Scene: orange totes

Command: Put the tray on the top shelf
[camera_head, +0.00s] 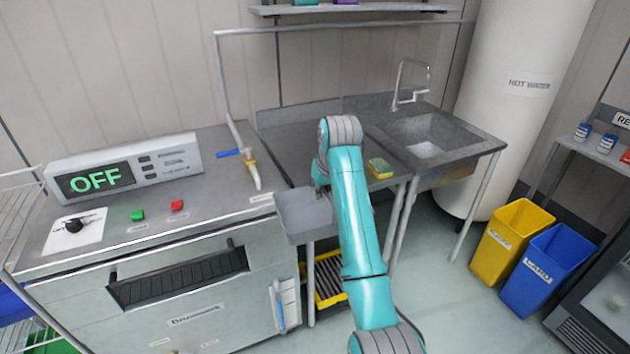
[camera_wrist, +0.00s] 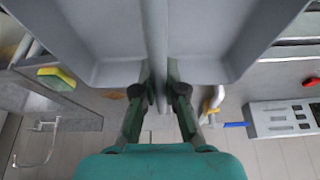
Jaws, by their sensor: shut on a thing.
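The tray is a grey, shallow tub with a raised divider down its middle. In the head view the tray (camera_head: 300,218) hangs level-looking at the front edge of the steel counter, left of my arm. In the wrist view the tray (camera_wrist: 105,35) fills the upper part. My gripper (camera_wrist: 160,85) is shut on the tray's middle divider, one finger on each side. In the head view my arm hides most of the gripper and the tray's right end. A wall shelf (camera_head: 340,9) runs along the top edge of the head view; its upper part is cut off.
A yellow-green sponge (camera_head: 380,168) lies on the counter (camera_head: 290,135) beside the sink (camera_head: 430,135). A pipe frame (camera_head: 222,80) rises at the left. The dishwasher (camera_head: 200,290) stands left. A yellow bin (camera_head: 510,240) and blue bin (camera_head: 548,270) stand right. A yellow crate (camera_head: 328,280) sits below.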

